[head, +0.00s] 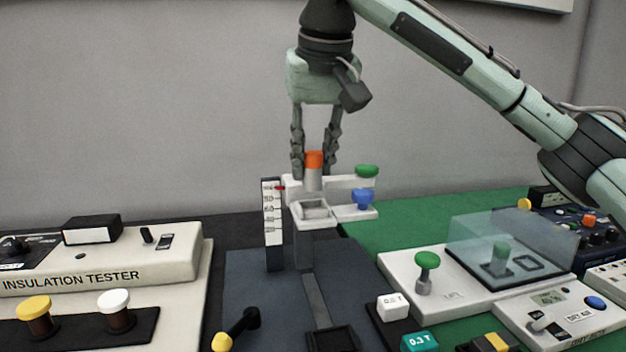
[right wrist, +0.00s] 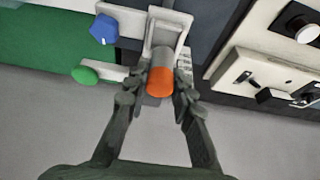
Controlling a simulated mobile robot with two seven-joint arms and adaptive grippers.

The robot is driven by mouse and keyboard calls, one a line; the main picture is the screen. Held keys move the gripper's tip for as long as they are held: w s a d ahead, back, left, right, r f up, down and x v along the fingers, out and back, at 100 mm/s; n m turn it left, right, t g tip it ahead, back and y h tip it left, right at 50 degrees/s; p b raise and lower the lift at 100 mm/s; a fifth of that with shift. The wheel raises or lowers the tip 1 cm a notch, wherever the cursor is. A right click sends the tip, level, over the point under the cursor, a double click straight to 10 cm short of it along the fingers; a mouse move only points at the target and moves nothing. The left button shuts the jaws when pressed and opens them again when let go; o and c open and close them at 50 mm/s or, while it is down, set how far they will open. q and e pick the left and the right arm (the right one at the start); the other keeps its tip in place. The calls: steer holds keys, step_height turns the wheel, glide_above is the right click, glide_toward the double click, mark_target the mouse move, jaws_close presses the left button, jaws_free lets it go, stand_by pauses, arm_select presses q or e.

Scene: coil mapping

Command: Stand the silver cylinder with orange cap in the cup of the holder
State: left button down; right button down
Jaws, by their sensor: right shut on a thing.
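The silver cylinder with orange cap (head: 314,172) is upright between the fingers of my right gripper (head: 315,170), which is shut on it. It also shows in the right wrist view (right wrist: 160,78), orange cap towards the camera. The holder (head: 310,228) is a pale bracket on a dark post, with a cup-like square frame (head: 315,209) at its front. The cylinder is at the holder's top, by the frame. Its lower end is hidden, so I cannot tell whether it is inside the cup. My left gripper is not in view.
A green knob (head: 367,171) and a blue knob (head: 363,198) sit on the holder's right side. A scale plate (head: 272,222) stands at its left. The insulation tester (head: 100,265) is at left. A clear-covered box (head: 500,250) and small blocks are at right.

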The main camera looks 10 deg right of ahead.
mark_target(314, 169)
steer(key=shift+f, duration=1.95)
steer(key=c, duration=1.3)
jaws_free()
steer(key=v, duration=1.2)
steer(key=shift+r, duration=0.15)
